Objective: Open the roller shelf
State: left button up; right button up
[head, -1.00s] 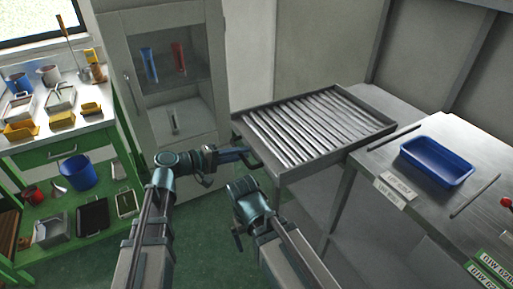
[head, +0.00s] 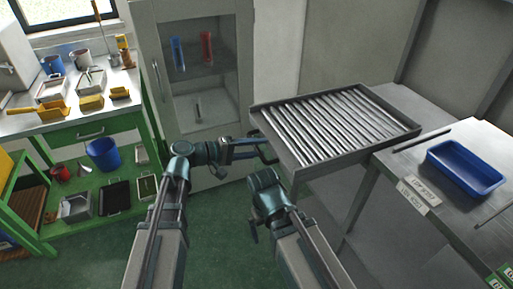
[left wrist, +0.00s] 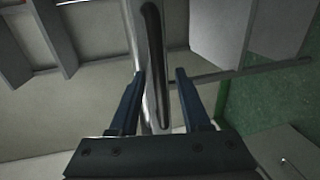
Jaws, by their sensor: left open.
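The roller shelf (head: 345,156) is a grey metal tray with a row of shiny rollers, right of centre in the head view. My left gripper (head: 264,150) is at the shelf's left side, close to its edge. In the left wrist view the open left gripper (left wrist: 158,76) has its two dark fingers on either side of a shiny slotted metal bar (left wrist: 145,40), with gaps visible. I cannot tell whether the fingers touch it. My right arm is folded low in front of the shelf, and its jaws are not clear.
A steel table (head: 395,190) with a blue tray (head: 466,168) stands right of the shelf. A grey cabinet (head: 145,40) with a glass door stands behind my left arm. A green workbench (head: 85,138) with tools and containers is at the left. Green floor lies between.

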pick_arm(q)
jog(key=p+v, duration=0.2)
jog(key=v, duration=1.1)
jog(key=shift+a+p, duration=0.4)
jog(key=shift+s, duration=0.1)
jog(key=s+d+f+m+g+y, duration=0.45)
jog(key=s+d+f+y, duration=0.2)
jog(key=f, duration=0.45)
jog(key=s+a+f+m+g+y, duration=0.2)
jog(key=s+f+m+y, duration=0.1)
jog(key=s+f+y, duration=0.5)
notch_tip(320, 180, up, 19)
jog(key=w+y+p, duration=0.1)
jog(key=p, duration=1.6)
jog(key=shift+a+r+t+p, duration=0.25)
jog(key=shift+a+t+p, duration=0.1)
jog(key=shift+t, duration=0.1)
